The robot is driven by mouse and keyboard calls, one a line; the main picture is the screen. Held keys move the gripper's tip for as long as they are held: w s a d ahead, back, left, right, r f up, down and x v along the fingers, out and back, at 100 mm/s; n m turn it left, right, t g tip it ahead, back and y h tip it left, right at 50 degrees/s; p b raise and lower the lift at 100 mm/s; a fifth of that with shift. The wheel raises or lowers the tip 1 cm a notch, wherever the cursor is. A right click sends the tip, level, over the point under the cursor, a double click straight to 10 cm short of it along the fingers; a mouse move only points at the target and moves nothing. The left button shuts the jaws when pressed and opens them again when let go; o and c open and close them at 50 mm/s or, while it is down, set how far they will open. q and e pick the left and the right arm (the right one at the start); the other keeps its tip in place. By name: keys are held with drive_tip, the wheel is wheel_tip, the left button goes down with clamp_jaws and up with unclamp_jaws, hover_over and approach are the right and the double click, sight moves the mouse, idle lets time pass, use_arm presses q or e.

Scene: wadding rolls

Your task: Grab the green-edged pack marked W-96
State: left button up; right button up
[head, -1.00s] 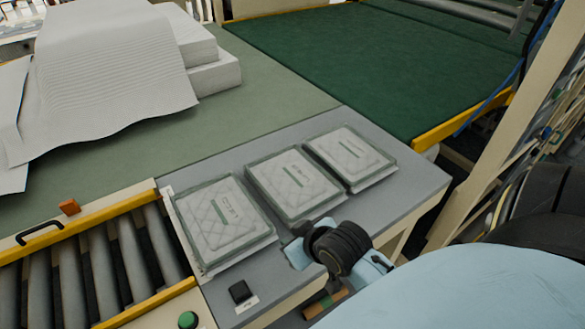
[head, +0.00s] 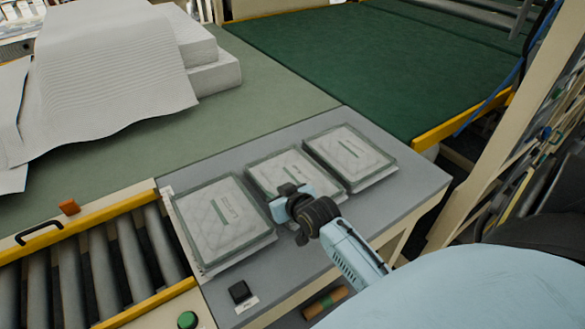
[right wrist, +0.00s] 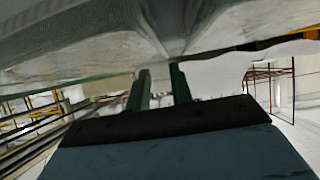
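Three flat, clear-wrapped quilted packs with greenish edges lie in a row on the grey table: a left pack (head: 215,215), a middle pack (head: 270,170) and a right pack (head: 350,153). Each bears a small green mark; the lettering is too small to read, so I cannot tell which is W-96. My right gripper (head: 287,190) is over the near part of the middle pack and hides some of it. In the right wrist view, its two dark fingers (right wrist: 160,85) stand apart close to a creased, wrapped surface (right wrist: 90,35). My left gripper is not in view.
The grey table (head: 300,250) has a small black box (head: 239,291) near its front edge. A roller conveyor (head: 100,260) with yellow rails adjoins at left. White wadding (head: 110,70) lies on the green surface behind. A beige post (head: 500,130) stands at right.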

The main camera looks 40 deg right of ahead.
sight(266, 190)
drive_tip(key=shift+a+f+x, duration=0.1)
drive_tip(key=shift+f+x, duration=0.05)
drive_tip(key=shift+x, duration=1.15)
drive_tip(key=shift+a+f+x, duration=0.15)
drive_tip(key=shift+x, duration=1.15)
drive_tip(key=shift+s+d, duration=0.1)
drive_tip(key=shift+d, duration=0.05)
clamp_jaws()
